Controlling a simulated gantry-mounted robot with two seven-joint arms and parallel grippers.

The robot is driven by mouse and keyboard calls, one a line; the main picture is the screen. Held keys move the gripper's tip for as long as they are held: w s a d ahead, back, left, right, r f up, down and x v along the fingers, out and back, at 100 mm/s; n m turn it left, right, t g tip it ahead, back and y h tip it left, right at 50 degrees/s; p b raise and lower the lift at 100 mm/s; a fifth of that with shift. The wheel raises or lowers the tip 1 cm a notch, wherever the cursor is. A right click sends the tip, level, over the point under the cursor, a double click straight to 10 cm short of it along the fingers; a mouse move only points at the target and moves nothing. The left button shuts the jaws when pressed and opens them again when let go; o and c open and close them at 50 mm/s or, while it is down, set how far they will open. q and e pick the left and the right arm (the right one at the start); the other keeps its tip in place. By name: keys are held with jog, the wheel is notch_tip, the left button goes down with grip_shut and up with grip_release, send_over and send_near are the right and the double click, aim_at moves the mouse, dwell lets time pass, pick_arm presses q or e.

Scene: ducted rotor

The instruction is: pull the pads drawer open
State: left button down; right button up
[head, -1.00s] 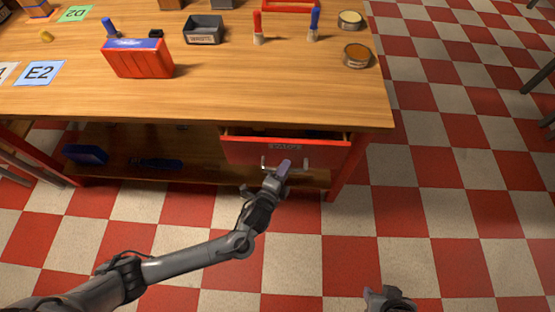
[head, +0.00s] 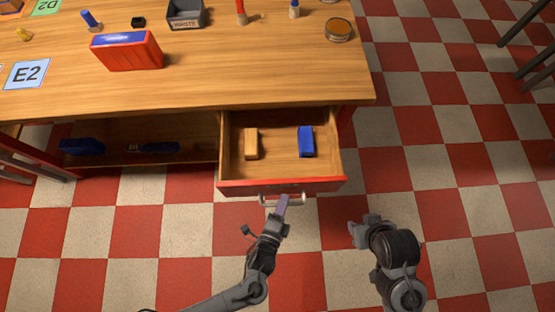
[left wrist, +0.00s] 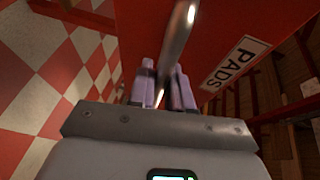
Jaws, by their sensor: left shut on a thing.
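The pads drawer (head: 282,187) is pulled out from under the right end of the workbench, with its red front facing me. Inside it lie a tan block (head: 251,143) and a blue block (head: 306,141), apart from each other. My left gripper (head: 281,201) is shut on the metal drawer handle (head: 296,199). The left wrist view shows its purple fingers (left wrist: 165,88) on both sides of the handle bar (left wrist: 179,35), beside the PADS label (left wrist: 235,62). My right gripper (head: 360,232) is off to the right of the drawer, in the air; its jaws are too unclear to read.
On the wooden benchtop (head: 200,85) stand a red box (head: 127,52), a grey bin (head: 186,15) and a round tin (head: 338,29). Blue items lie on the lower shelf (head: 190,155) left of the drawer. The checkered floor in front is clear.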

pick_arm(q)
jog(key=shift+s, duration=0.3)
jog(key=c, duration=1.1)
grip_release()
jog(key=p+v, duration=0.1)
jog(key=v, duration=1)
jog(key=shift+w, duration=0.1)
